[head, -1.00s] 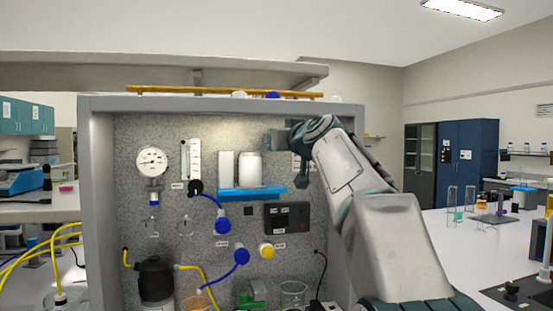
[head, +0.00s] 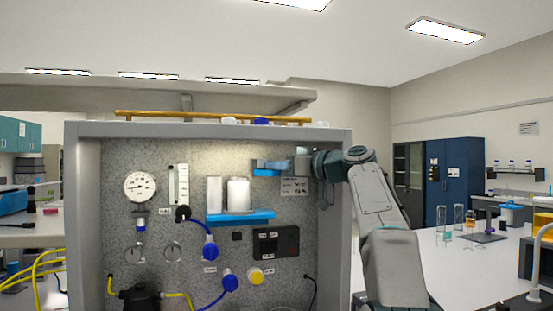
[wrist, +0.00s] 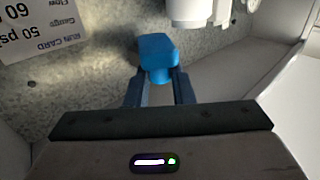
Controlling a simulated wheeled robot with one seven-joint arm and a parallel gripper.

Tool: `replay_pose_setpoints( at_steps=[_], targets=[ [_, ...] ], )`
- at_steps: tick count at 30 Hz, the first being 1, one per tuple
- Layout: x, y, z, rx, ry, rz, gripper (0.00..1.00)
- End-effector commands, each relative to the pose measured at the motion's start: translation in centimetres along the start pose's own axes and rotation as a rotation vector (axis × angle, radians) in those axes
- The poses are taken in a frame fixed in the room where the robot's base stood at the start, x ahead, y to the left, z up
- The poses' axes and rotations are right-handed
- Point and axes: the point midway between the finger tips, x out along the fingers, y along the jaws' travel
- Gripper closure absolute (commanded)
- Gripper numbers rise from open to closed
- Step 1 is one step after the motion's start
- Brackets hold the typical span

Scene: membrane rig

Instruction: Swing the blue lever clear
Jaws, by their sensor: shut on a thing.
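The blue lever (head: 266,172) shows as a short bright blue piece in the upper right of the rig's recess. In the wrist view its blunt blue end (wrist: 158,50) stands between my two fingers, in front of the speckled back panel. My gripper (wrist: 158,90) is shut on it. In the head view my gripper (head: 281,164) reaches in from the right, just above the lever, and partly hides it. Where the lever joins the rig is not clear.
A white cylinder (head: 238,194) stands on a blue shelf (head: 240,219) to the lower left. A printed card (head: 294,187) is on the panel beside my gripper. The rig's grey side wall (head: 336,230) is close on the right. Gauges and blue hoses fill the left.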

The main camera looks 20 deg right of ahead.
Motion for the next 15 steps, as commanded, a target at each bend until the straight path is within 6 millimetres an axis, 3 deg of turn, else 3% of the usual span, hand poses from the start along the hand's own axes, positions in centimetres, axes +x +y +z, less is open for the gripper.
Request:
replay_pose_setpoints(
  at_steps=[15],
  targets=[
    [-0.12, 0.61, 0.56, 0.003, -0.007, -0.061, 1.00]
  ],
)
